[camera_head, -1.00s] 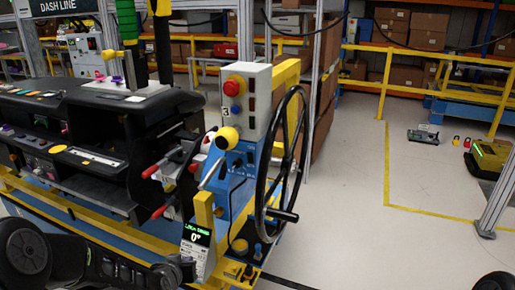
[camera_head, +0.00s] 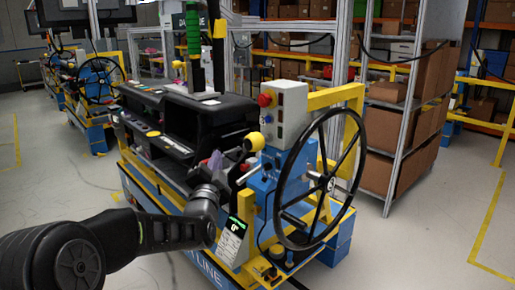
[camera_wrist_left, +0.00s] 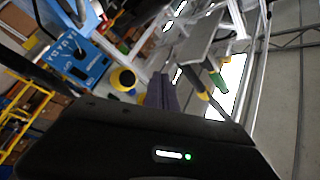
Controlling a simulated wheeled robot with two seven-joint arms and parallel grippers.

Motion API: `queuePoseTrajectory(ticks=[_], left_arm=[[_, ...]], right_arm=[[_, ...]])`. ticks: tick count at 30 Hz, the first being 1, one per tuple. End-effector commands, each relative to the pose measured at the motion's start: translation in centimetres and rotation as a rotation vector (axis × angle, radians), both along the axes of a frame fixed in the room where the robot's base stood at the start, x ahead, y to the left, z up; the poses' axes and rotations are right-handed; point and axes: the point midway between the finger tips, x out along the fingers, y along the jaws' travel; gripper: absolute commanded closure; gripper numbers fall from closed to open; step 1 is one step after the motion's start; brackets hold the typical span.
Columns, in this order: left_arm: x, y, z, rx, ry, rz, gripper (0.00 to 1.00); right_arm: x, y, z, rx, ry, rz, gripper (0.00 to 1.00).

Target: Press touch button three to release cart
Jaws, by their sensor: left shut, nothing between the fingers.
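The cart (camera_head: 172,212) is a blue and yellow trolley carrying a black dashboard (camera_head: 185,122). At its near right end is a grey control box (camera_head: 291,112) with a red button (camera_head: 264,100) on its side. A button marked three cannot be made out now. A large black handwheel (camera_head: 318,182) stands to the right. My left gripper (camera_head: 216,162) is shut and empty, left of the knob and apart from the control box. My right gripper is out of view.
A label display (camera_head: 231,240) hangs at the cart's front corner. Shelves with cardboard boxes (camera_head: 388,160) stand behind on the right. Similar carts with handwheels (camera_head: 97,80) are at the far left. The floor (camera_head: 420,245) at right is clear.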

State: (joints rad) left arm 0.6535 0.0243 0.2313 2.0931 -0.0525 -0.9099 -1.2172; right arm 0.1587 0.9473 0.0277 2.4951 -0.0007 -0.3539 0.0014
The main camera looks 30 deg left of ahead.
Motion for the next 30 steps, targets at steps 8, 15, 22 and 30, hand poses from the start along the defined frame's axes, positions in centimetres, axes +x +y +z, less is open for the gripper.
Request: queuePoseTrajectory(ticks=[8, 15, 22, 30], left_arm=[[-0.1, 0.1, 0.3, 0.082, 0.028, 0.025, 1.00], [-0.1, 0.1, 0.2, 0.082, 0.028, 0.025, 1.00], [0.5, -0.1, 0.3, 0.080, 0.028, 0.024, 1.00], [3.2, -0.9, 0.4, 0.078, 0.029, 0.022, 1.00]], right_arm=[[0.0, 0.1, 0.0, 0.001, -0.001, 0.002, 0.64], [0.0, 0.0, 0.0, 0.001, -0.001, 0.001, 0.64], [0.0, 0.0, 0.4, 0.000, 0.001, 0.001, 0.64], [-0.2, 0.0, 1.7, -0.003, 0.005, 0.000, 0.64]])
